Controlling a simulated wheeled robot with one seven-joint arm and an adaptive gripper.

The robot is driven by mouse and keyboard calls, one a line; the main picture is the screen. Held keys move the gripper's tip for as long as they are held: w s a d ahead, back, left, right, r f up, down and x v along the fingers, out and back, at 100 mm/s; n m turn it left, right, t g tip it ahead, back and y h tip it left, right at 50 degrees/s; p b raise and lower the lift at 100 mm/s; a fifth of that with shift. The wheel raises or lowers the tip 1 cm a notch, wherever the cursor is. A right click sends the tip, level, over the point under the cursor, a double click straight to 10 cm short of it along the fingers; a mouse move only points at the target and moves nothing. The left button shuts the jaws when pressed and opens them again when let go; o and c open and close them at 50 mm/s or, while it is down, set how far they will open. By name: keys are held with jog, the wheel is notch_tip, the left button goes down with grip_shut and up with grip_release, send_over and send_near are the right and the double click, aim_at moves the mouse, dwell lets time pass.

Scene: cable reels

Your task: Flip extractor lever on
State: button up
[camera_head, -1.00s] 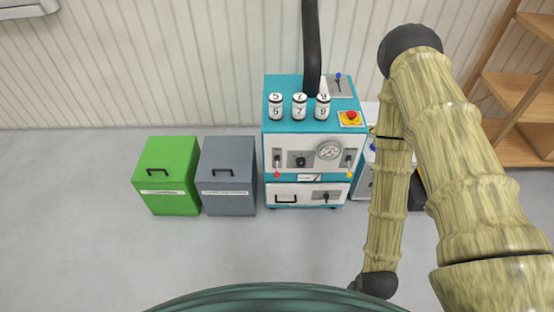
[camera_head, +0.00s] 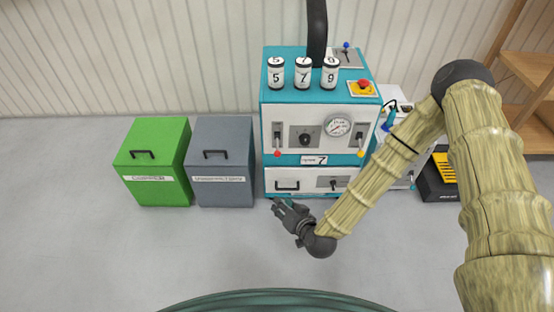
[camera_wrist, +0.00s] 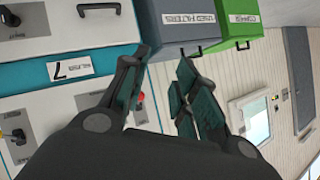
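The teal and white machine (camera_head: 348,104) stands against the wall. A blue-tipped lever (camera_head: 346,46) rises from a grey plate on its top, beside a black hose (camera_head: 317,35). A red-tipped lever (camera_head: 277,152) and a yellow-tipped lever (camera_head: 361,152) are on its front, both pointing down. I see no label naming the extractor lever. My gripper (camera_head: 282,206) is low in front of the drawer, below the levers. In the wrist view my gripper (camera_wrist: 166,62) has its fingers apart with nothing between them; the red tip (camera_wrist: 141,97) shows partly behind one finger.
A red stop button (camera_head: 363,86) and several numbered canisters (camera_head: 303,73) are on the machine top. A gauge (camera_head: 338,126) is on its front. A green bin (camera_head: 152,163) and a grey bin (camera_head: 222,163) stand left. Wooden shelves (camera_head: 528,90) are right. The front floor is clear.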

jog(key=w+t+b, duration=0.3)
jog(key=w, duration=0.3)
jog(key=m+t+h+b, duration=0.1)
jog(key=m+t+b, duration=0.1)
jog(key=t+b, duration=0.2)
send_near(278, 151)
jog(key=w, duration=0.2)
jog(key=b+x, duration=0.1)
jog(key=x, duration=0.4)
jog(key=b+x, duration=0.1)
jog(key=x, duration=0.4)
jog(key=shift+a+f+b, duration=0.1)
jog(key=shift+f+b, duration=0.15)
jog(key=shift+b, duration=0.1)
grip_shut()
jog(key=shift+f, duration=0.1)
